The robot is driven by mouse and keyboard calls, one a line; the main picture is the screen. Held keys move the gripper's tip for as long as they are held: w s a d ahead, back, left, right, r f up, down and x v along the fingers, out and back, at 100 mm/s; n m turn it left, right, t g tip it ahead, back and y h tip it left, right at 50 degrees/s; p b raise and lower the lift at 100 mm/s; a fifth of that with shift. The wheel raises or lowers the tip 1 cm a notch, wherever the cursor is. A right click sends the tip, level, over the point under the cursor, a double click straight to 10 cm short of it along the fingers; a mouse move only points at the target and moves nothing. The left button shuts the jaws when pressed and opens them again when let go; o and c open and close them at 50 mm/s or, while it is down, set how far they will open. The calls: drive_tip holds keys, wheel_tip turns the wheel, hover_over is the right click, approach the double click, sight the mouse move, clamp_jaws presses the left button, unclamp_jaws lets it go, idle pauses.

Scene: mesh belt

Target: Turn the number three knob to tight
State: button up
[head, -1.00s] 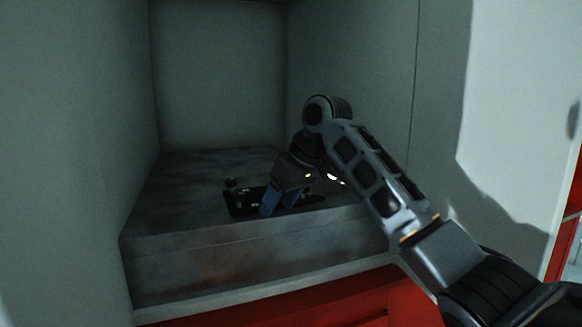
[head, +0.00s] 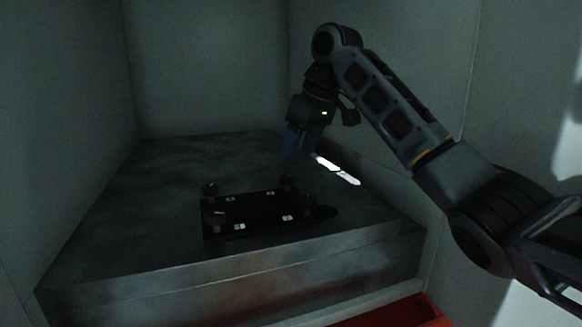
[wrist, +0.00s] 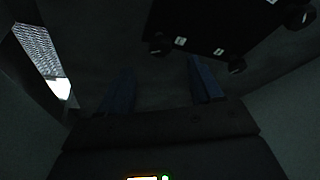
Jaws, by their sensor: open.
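A black plate (head: 262,213) with dark round knobs near its corners lies on the grey block. The knobs are at the back left (head: 210,188), back right (head: 287,180), front left (head: 214,219) and front right (head: 307,203). Small white labels sit beside them, too small to read, so I cannot tell which is number three. My gripper (head: 297,152) is above and behind the plate's right side, apart from the knobs. In the wrist view its blue fingers (wrist: 161,78) are spread and empty, and the plate (wrist: 205,22) is at the top right, with one knob (wrist: 237,66) beyond the right finger.
The grey block (head: 120,240) fills a dim recess with pale walls (head: 205,70) at left, back and right. A red surface (head: 385,314) shows below the front edge. Bare block surrounds the plate.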

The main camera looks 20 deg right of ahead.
sight(288, 177)
drive_tip(key=p+x, duration=0.1)
drive_tip(key=x, duration=0.5)
drive_tip(key=shift+w+a+f, duration=0.15)
drive_tip(key=shift+f, duration=0.2)
drive_tip(key=c, duration=1.1)
